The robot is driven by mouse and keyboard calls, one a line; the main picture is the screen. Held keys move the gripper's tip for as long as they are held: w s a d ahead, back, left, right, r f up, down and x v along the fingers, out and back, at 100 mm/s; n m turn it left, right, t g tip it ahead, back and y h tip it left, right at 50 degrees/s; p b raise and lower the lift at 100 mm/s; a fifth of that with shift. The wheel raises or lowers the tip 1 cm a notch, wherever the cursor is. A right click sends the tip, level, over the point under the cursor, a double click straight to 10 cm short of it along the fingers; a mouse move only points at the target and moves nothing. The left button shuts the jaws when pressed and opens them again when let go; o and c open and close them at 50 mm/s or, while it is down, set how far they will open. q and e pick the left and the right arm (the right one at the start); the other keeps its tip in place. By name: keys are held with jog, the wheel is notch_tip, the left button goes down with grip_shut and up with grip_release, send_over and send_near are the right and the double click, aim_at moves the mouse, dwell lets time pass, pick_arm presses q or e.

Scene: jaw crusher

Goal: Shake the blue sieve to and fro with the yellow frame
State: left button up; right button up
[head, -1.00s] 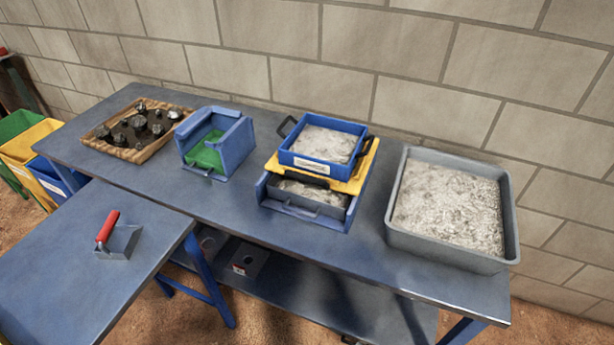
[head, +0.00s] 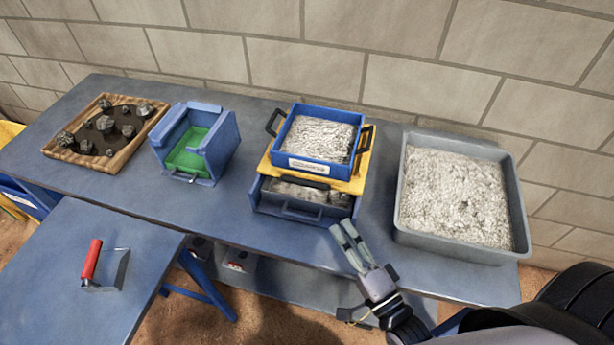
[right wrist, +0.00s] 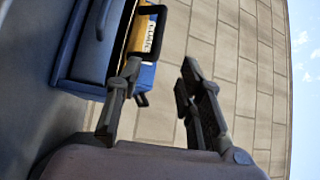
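The blue sieve (head: 340,172), heaped with pale grey grit, has a black handle on each side. It sits on the yellow frame (head: 352,185), which rests over a blue box with a grit-filled drawer (head: 300,209). My right gripper (head: 345,235) is open and empty, in front of the table edge, below and right of the sieve and apart from it. In the right wrist view, its two fingers (right wrist: 160,75) are spread. The sieve's black handle (right wrist: 158,30) and the yellow frame (right wrist: 125,42) show beyond the left finger. My left gripper is out of view.
A grey tray of grit (head: 405,235) stands right of the sieve. A blue box with green inside (head: 225,155) and a wooden tray of dark rocks (head: 128,155) stand left. A block wall stands behind.

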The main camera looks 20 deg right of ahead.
aim_at(307, 186)
jog(key=p+x, duration=0.3)
jog(key=x, duration=1.2)
jog(key=shift+w+a+f, duration=0.15)
jog(key=shift+f, duration=0.05)
jog(key=shift+c, duration=0.5)
grip_shut()
